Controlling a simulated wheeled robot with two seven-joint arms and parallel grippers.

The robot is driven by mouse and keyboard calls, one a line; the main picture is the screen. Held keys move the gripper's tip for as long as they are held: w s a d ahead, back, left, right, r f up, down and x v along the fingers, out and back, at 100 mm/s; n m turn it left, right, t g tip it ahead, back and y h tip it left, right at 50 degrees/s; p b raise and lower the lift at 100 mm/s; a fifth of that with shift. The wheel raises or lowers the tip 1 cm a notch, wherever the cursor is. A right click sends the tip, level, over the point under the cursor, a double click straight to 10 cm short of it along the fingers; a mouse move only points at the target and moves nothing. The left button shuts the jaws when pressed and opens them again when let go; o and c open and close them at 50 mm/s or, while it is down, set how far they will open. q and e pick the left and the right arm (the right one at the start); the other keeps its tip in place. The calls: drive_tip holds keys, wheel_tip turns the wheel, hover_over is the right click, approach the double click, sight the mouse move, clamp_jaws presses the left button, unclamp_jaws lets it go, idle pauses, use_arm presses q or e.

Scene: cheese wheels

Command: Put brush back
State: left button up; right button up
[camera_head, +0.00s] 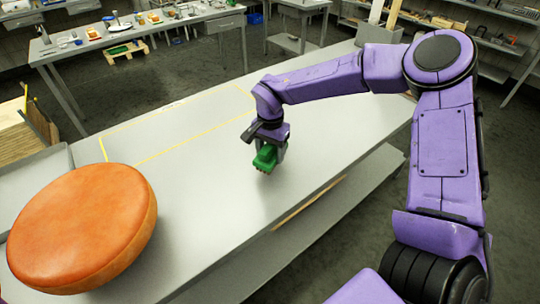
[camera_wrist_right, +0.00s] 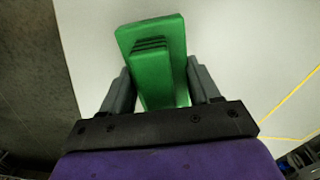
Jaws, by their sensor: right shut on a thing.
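The green brush (camera_head: 265,158) is in my right gripper (camera_head: 268,150), over the grey table (camera_head: 200,185) near its right-hand edge. In the right wrist view the brush (camera_wrist_right: 155,60) sits between the two grey fingers of my right gripper (camera_wrist_right: 162,88), which are shut on it. The lower part of the brush is hidden in the wrist view. In the head view its underside is close to the tabletop; I cannot tell whether it touches. My left gripper does not show.
A big orange cheese wheel (camera_head: 82,228) stands at the near left end of the table. Yellow tape lines (camera_head: 170,150) mark the tabletop's far side. The table between wheel and gripper is clear.

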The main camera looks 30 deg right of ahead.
sight(270, 158)
wheel_tip(270, 158, down, 3)
drive_tip(key=shift+r, duration=0.1)
drive_tip(key=shift+w+f, duration=0.1)
drive_tip(key=shift+f, duration=0.1)
drive_tip(key=o, duration=0.9)
drive_tip(key=shift+o, duration=0.2)
drive_tip(key=shift+f, duration=0.1)
wheel_tip(270, 158, up, 12)
drive_tip(key=shift+r+b, duration=0.25)
drive_tip(key=shift+b, duration=0.25)
